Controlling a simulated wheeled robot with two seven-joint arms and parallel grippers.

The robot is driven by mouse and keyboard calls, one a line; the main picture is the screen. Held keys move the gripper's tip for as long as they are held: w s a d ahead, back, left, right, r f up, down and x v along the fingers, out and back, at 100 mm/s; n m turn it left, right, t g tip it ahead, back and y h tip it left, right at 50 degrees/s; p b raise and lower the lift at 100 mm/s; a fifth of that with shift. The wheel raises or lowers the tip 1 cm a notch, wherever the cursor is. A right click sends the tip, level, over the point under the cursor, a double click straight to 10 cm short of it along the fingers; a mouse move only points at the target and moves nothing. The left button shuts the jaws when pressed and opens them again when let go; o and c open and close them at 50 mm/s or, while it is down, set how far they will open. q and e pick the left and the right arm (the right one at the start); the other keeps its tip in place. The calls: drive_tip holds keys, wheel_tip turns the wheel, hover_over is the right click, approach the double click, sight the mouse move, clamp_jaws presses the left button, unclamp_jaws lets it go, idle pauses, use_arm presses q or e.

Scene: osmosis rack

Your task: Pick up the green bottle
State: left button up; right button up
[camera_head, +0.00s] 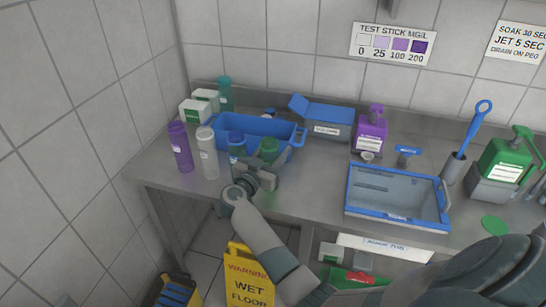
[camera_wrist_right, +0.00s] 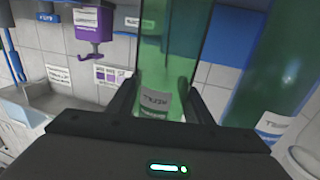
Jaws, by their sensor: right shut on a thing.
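The green bottle (camera_head: 269,150) is see-through with a green cap and stands upright at the right end of a row of bottles, in front of the blue bin. My right gripper (camera_head: 256,180) is at it and partly hides its lower part. In the wrist view my right gripper (camera_wrist_right: 165,112) is shut on the green bottle (camera_wrist_right: 168,65), with a finger on each side and its white label between them. I cannot tell whether its base touches the counter. My left gripper is not in view.
A blue bottle (camera_head: 237,146), a clear bottle (camera_head: 207,153) and a purple bottle (camera_head: 180,147) stand left of it. The blue bin (camera_head: 255,127) is close behind. A blue-rimmed basin (camera_head: 398,219) lies to the right; a yellow wet-floor sign (camera_head: 250,275) stands below.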

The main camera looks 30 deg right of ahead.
sight(275, 142)
wheel_tip(275, 142, up, 4)
drive_tip(key=shift+f+b, duration=0.2)
drive_tip(key=shift+b, duration=0.25)
drive_tip(key=s+d+r, duration=0.6)
drive_tip(key=s+r, duration=0.1)
drive_tip(key=s, duration=0.3)
drive_tip(key=shift+d+r+b, duration=0.15)
drive_tip(key=shift+b, duration=0.3)
drive_tip(key=shift+w, duration=0.15)
